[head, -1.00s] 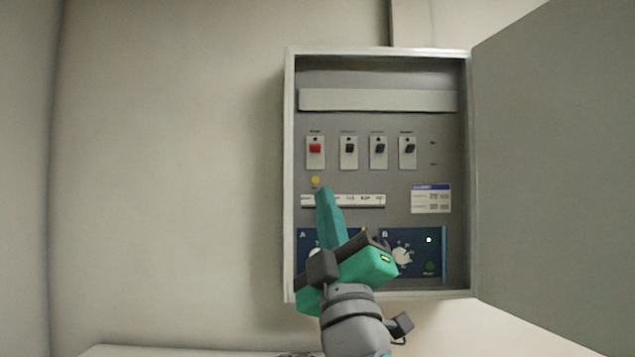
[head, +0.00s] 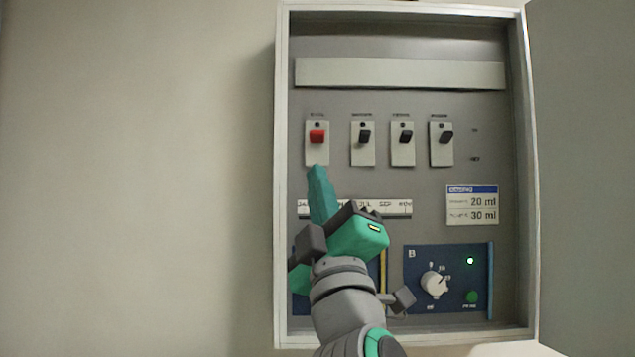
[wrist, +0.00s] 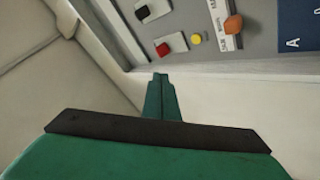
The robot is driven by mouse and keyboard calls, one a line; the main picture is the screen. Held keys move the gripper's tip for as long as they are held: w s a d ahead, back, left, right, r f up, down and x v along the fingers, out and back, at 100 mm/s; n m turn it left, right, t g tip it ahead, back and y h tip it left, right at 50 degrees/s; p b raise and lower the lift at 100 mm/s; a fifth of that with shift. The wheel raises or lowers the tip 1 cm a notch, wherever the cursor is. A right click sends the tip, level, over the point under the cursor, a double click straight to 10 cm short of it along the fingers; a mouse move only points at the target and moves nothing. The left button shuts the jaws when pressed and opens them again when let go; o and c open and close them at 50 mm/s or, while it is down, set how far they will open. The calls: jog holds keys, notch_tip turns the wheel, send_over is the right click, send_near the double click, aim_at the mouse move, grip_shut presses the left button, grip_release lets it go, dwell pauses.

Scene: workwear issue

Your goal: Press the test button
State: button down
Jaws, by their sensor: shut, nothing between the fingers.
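The yellow round button (wrist: 195,39) sits on the panel in the wrist view, beside the red switch (wrist: 163,49). I cannot read any label on it. In the head view the button is hidden behind my gripper (head: 317,168), whose tips show just below the red switch (head: 317,136). My gripper is shut with nothing held. In the wrist view its fingertips (wrist: 160,76) look short of the panel, and the button lies up and to the right of them. I see no contact.
The open grey cabinet (head: 282,100) has its door (head: 582,180) swung out to the right. Black switches (head: 364,137) stand right of the red one. A month strip (head: 400,208) and a dial (head: 434,285) sit lower. An orange piece (wrist: 233,24) sits on the strip.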

jog(key=shift+w, duration=0.25)
jog(key=w, duration=0.8)
jog(key=shift+w, duration=0.35)
dwell(0.8)
jog(key=shift+w, duration=0.15)
dwell(1.2)
jog(key=shift+w, duration=0.3)
